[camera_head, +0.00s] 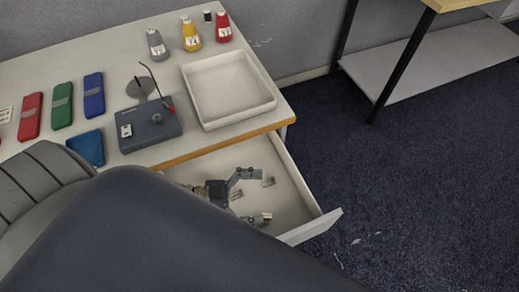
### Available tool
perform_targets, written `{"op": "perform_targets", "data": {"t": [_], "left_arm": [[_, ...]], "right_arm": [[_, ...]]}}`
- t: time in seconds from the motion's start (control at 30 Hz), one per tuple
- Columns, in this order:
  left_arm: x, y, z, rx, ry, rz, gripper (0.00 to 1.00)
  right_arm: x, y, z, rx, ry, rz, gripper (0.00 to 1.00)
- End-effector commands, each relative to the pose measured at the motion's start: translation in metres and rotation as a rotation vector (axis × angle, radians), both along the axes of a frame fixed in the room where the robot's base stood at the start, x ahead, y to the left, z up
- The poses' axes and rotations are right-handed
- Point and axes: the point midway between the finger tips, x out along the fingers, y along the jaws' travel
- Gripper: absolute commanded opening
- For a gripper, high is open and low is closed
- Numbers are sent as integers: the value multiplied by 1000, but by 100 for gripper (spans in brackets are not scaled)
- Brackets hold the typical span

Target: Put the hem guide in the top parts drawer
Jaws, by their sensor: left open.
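The top parts drawer (293,176) is pulled out below the right end of the table; its inside is pale. My left gripper (258,197) is inside or just above the drawer, with its fingers spread apart and nothing visible between the tips. Another small grey bit (236,195) lies near the gripper's palm. Either may be the hem guide, but they are too small to tell. My arm hides the left and front of the drawer. My right gripper is not seen.
On the table (110,60) stand an empty white tray (228,88), a dark blue-grey device (150,125) with a thin upright wire, red, green and blue cases, a blue dish (87,147) and several bottles (191,35). A shelved bench (430,60) stands beyond. Open carpet lies right.

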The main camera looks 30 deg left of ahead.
Motion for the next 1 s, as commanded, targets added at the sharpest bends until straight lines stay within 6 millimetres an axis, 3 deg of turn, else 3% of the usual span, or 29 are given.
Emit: {"op": "perform_targets", "data": {"t": [0.37,0.8,1.0], "left_arm": [[0,0,10,0,0,-1,100],[-1,0,75,0,0,-3,100],[0,0,94,0,0,-1,100]], "right_arm": [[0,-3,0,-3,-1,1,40],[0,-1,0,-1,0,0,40],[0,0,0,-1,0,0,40]]}}
